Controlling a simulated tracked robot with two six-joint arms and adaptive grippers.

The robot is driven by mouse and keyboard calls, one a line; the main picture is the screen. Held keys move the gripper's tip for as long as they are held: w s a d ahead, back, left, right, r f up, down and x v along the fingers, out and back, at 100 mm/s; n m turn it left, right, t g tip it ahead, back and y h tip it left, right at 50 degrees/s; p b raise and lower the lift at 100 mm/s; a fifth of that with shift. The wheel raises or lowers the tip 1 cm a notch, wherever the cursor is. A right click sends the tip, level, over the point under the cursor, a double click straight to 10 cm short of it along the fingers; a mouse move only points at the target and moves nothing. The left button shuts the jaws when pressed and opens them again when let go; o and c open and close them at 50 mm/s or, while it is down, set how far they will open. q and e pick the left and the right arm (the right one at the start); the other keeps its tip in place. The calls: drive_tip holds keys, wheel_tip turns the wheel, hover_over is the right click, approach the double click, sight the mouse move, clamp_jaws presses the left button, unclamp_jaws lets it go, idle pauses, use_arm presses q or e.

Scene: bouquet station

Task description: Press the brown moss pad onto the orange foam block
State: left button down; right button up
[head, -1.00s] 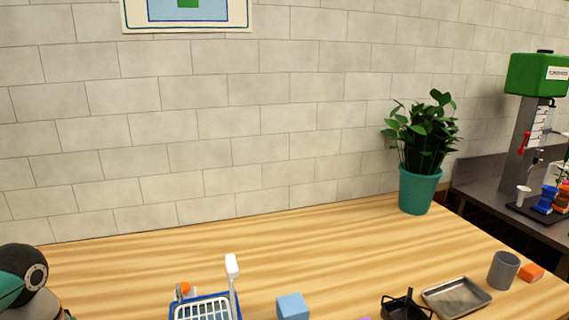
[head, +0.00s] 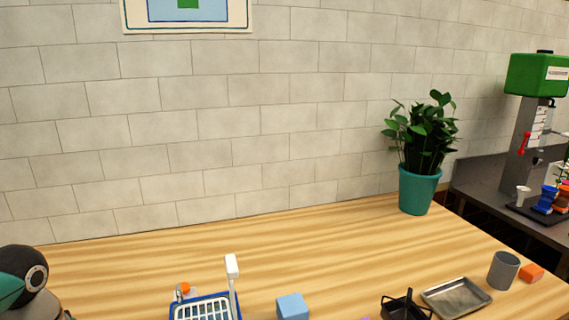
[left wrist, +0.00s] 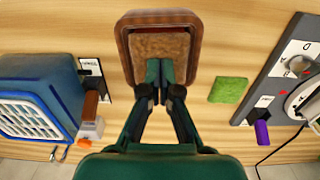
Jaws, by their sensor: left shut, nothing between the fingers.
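A fuzzy brown pad (left wrist: 158,47), which looks like the moss pad, lies inside a reddish-brown rimmed tray (left wrist: 195,24) in the left wrist view. My left gripper (left wrist: 160,72) is shut with nothing in it. Its fingertips overlap the pad's near part in the picture; whether they touch it I cannot tell. An orange block (head: 531,273), which looks like the foam block, lies at the far right of the table in the head view, beside a grey cup. My right gripper is in neither view.
A green pad (left wrist: 229,90) lies right of the tray. A blue basket (head: 205,309), light blue block (head: 292,308), black caddy (head: 405,308), metal tray (head: 456,298) and grey cup (head: 503,270) line the front. A potted plant (head: 417,190) stands behind. The table's middle is clear.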

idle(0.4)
use_arm(q)
drive_tip(key=shift+r+p, duration=3.25)
drive_tip(key=shift+r, duration=0.25)
